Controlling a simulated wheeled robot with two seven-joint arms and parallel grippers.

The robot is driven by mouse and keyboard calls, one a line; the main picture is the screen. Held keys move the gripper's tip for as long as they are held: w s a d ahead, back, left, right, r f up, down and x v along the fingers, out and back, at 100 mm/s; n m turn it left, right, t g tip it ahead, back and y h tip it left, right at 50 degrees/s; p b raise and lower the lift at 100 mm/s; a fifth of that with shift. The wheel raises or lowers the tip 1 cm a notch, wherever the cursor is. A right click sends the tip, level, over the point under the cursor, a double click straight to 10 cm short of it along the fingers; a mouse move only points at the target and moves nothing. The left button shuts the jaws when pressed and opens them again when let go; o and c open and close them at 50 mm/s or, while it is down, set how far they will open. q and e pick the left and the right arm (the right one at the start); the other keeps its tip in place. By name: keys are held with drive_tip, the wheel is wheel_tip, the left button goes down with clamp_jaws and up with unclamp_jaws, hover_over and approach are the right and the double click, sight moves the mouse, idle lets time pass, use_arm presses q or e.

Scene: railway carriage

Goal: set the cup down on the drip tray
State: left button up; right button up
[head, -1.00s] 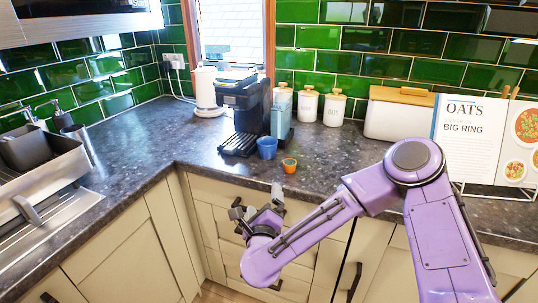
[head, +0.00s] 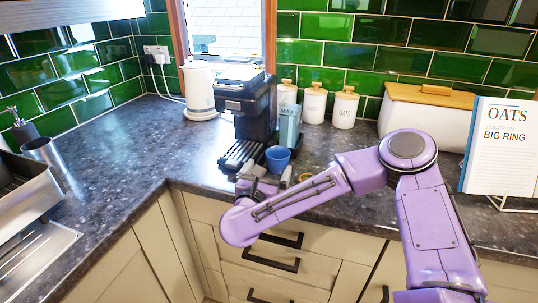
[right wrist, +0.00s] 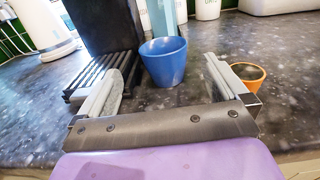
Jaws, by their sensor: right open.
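A blue cup (head: 278,158) stands upright on the dark counter, just right of the black slatted drip tray (head: 240,154) of the coffee machine (head: 247,108). My right gripper (head: 266,174) is open and empty at the counter's front edge, just in front of the blue cup. In the right wrist view the blue cup (right wrist: 163,64) appears between the two spread fingers, toward their tips; I cannot tell whether it lies within their reach. The drip tray (right wrist: 90,78) shows partly behind the left finger. My left gripper is not in view.
A small orange cup (right wrist: 247,75) stands right of the right finger, mostly hidden by my arm in the head view. A bluish container (head: 290,126) stands beside the machine. Behind are white canisters (head: 315,104), a kettle (head: 199,90) and a bread bin (head: 425,112).

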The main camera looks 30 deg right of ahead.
sight(279, 151)
drive_tip(key=d, duration=0.1)
drive_tip(key=w+d, duration=0.1)
drive_tip(key=d+p, duration=0.1)
drive_tip(key=shift+w+d+r, duration=0.3)
drive_tip(key=shift+w+d, duration=0.05)
drive_tip(key=p+x, duration=0.2)
drive_tip(key=x, duration=0.3)
drive_tip(key=shift+w+f, duration=0.1)
drive_tip(key=shift+w, duration=0.25)
drive_tip(key=shift+a, duration=0.1)
drive_tip(key=c, duration=1.3)
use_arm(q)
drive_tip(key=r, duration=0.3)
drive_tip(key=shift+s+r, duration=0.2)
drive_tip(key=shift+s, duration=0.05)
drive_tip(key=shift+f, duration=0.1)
